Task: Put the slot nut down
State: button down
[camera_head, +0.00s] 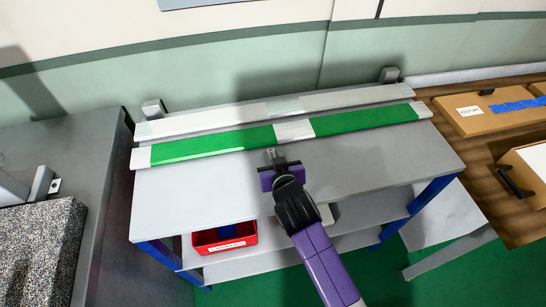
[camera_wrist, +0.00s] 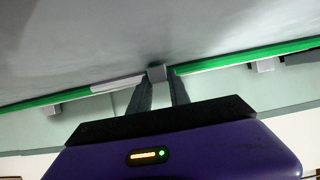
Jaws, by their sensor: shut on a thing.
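My gripper (camera_head: 271,156) reaches over the grey worktable (camera_head: 200,195), just in front of the green-topped profile (camera_head: 215,146). In the wrist view my gripper (camera_wrist: 162,82) is shut on the slot nut (camera_wrist: 157,73), a small grey block between the fingertips. In the head view the nut is too small to tell from the fingertips. The profile's white middle section (camera_head: 294,129) lies just beyond the gripper, to its upper right. I cannot tell whether the nut touches the table or the profile.
A pale rail (camera_head: 215,119) runs behind the green-topped profile. A red bin (camera_head: 224,238) sits on the shelf below. A grey cabinet (camera_head: 92,190) stands at left, and a wooden table (camera_head: 450,130) with boxes at right. The tabletop left and right of my gripper is clear.

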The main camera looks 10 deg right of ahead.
jog(key=shift+f, duration=0.2)
jog(key=shift+f, duration=0.15)
jog(key=c, duration=1.2)
grip_release()
jog(key=shift+r, duration=0.25)
jog(key=v, duration=1.2)
jog(key=shift+f+b, duration=0.1)
jog(key=shift+b, duration=0.25)
